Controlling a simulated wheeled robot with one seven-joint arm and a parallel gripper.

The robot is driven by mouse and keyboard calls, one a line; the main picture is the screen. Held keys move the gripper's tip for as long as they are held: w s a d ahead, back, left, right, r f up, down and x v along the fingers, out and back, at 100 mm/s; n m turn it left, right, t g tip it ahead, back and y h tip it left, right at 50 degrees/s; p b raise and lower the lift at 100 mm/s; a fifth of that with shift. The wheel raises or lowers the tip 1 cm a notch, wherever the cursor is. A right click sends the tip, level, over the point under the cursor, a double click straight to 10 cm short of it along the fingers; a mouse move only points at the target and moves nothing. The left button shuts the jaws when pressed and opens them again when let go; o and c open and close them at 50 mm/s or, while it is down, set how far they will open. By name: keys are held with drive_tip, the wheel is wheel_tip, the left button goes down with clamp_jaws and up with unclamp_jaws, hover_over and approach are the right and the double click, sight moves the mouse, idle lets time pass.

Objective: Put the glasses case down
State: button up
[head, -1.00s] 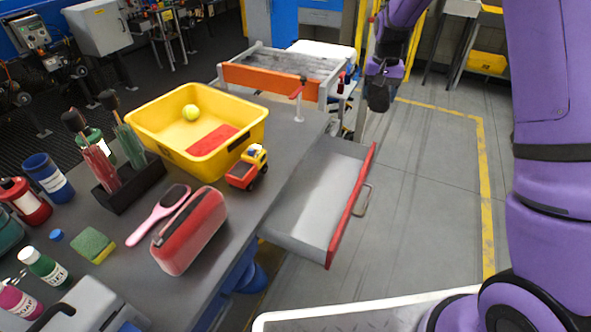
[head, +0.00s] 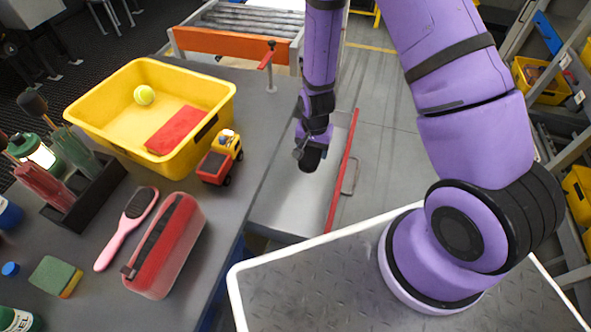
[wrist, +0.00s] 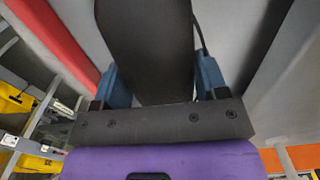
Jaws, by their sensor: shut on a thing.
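The glasses case (wrist: 145,45) is a smooth dark, nearly black object in the wrist view. It sits between the two blue fingers of my gripper (wrist: 163,78), which is shut on it. In the head view my gripper (head: 312,140) is over the open drawer (head: 285,205) and points down. The dark end of the case (head: 311,160) shows beneath it. I cannot tell from these views how far the case is above the drawer floor. The drawer is grey with a red front, and its visible part looks empty.
On the table left of the drawer are a yellow bin (head: 95,125) with a ball, a toy truck (head: 218,160), a red pouch (head: 180,250), a pink hairbrush (head: 125,228) and a sponge (head: 55,277). An orange-sided conveyor (head: 230,44) stands behind.

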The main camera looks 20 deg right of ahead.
sight(311, 175)
drive_tip(key=shift+s+f, duration=0.1)
drive_tip(key=shift+f, duration=4.85)
drive_tip(key=shift+f, duration=0.1)
drive_tip(key=o, duration=0.9)
drive_tip(key=shift+o, duration=0.2)
wheel_tip(311, 175, up, 12)
drive_tip(key=shift+r, duration=0.2)
